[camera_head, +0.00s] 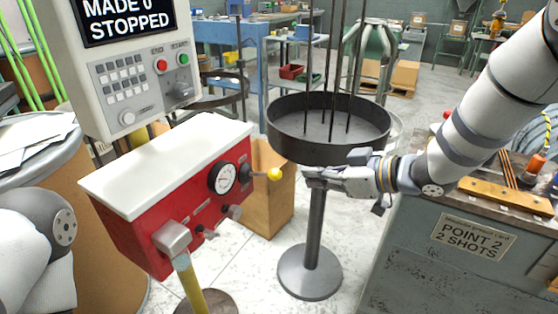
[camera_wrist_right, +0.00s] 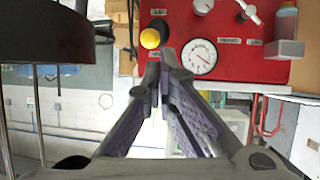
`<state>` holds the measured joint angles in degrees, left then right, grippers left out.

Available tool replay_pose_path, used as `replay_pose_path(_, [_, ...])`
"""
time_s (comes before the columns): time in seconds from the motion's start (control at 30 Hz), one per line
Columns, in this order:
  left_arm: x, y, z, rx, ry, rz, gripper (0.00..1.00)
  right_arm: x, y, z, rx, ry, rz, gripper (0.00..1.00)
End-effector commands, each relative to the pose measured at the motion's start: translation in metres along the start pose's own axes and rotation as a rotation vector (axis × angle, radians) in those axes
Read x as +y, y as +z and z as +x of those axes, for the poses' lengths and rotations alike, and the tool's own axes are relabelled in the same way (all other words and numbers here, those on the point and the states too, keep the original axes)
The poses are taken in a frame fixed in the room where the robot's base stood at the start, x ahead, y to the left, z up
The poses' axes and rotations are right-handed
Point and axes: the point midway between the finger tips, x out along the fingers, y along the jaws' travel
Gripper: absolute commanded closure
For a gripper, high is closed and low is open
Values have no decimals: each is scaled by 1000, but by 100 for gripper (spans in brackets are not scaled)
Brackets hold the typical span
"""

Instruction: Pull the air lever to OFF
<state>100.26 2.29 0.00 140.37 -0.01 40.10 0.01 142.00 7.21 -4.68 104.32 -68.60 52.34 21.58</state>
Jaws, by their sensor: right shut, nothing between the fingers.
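The air lever (camera_head: 274,174) ends in a yellow ball and sticks out from the right end of the red box (camera_head: 190,212), next to a round dial. In the right wrist view the yellow ball (camera_wrist_right: 150,38) stands just beyond and slightly left of my fingertips, against the red panel (camera_wrist_right: 240,62). My right gripper (camera_head: 307,174) is shut and empty, a short gap to the right of the ball, pointing at it. The fingertips (camera_wrist_right: 163,60) meet in the right wrist view. My left gripper is out of view; only part of my left arm shows at lower left.
A round dark tray on a post (camera_head: 330,152) with upright rods stands just behind my right gripper. A control panel (camera_head: 125,75) reading "STOPPED" stands behind the red box. A grey workbench (camera_head: 435,265) is at right, under my right arm. A cardboard box (camera_head: 272,205) stands behind the lever.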

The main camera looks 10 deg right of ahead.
Motion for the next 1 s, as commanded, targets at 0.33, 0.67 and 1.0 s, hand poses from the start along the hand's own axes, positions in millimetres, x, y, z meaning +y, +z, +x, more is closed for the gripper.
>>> replay_pose_path(0.33, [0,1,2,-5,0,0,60,15,-69,-16,79,-57,-196,100])
replay_pose_path(0.67, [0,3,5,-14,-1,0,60,14,-67,-4,75,-57,-193,100])
replay_pose_path(1.0, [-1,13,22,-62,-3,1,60,9,-68,70,73,-59,-191,100])
